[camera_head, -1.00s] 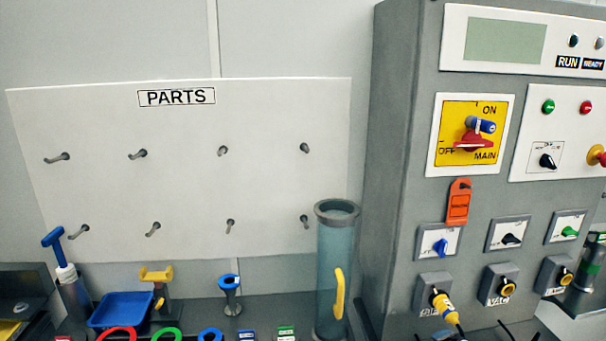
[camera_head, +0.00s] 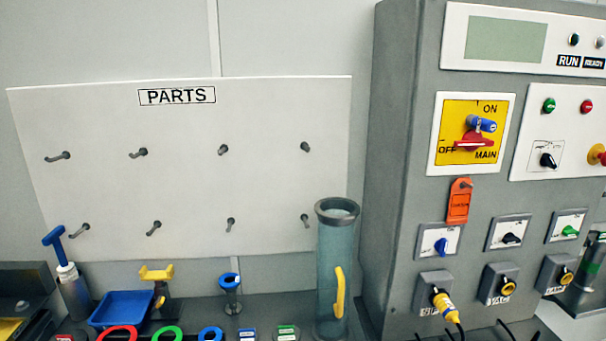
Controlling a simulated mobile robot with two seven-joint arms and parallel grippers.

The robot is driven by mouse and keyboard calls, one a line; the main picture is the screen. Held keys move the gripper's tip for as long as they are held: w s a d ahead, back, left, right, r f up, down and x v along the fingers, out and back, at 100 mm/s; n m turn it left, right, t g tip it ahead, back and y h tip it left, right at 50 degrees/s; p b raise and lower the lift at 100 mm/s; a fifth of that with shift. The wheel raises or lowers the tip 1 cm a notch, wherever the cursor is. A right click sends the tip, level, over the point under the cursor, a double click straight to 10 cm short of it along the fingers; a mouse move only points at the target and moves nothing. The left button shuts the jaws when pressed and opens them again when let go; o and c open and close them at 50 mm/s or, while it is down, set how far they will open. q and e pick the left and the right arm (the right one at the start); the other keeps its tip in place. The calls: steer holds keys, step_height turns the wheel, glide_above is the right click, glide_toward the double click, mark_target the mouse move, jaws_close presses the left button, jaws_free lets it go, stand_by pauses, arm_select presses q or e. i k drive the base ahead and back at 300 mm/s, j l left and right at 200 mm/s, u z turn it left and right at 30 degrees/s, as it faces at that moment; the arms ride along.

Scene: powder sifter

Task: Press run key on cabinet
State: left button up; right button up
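The grey control cabinet (camera_head: 400,190) stands at the right of the head view. Its upper right panel (camera_head: 522,160) carries a green round button (camera_head: 549,105), a red round button (camera_head: 586,106), a black selector knob (camera_head: 547,160) and a red mushroom knob on yellow (camera_head: 598,155) cut by the picture edge. A RUN label (camera_head: 568,61) sits under a dark lamp (camera_head: 573,40) beside the blank display (camera_head: 506,41). The yellow main switch plate (camera_head: 467,134) has a red handle lying level and a blue piece on it. Neither gripper is in view.
An orange tag (camera_head: 458,202) hangs under the main switch. Small switches and sockets line the lower cabinet, one with a yellow plug (camera_head: 443,300). A clear cylinder (camera_head: 336,265) stands left of the cabinet. A blue tray (camera_head: 122,308) and coloured rings lie below the empty PARTS board (camera_head: 190,190).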

mark_target(549, 105)
steer(key=z, duration=1.3)
